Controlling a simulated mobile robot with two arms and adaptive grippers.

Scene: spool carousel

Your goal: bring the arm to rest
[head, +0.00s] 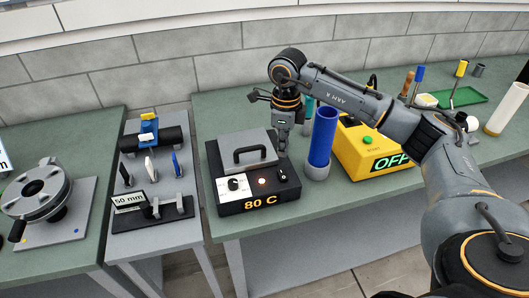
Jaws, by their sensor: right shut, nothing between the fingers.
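My right arm (350,105) comes in from the right edge and reaches over the green-topped table. My right gripper (283,152) points down and is shut, with nothing held. It shows over the right side of the black heater box (235,210), which has a grey lid with a handle, a knob, a lit button and the display "80 C". Whether the fingertips touch the box I cannot tell. My left gripper is not in view.
A blue cylinder (323,135) in a grey holder stands just right of the gripper. A green tray (461,97) lies at the back right. A narrow grey stand (135,238) and a round carousel (35,195) are left.

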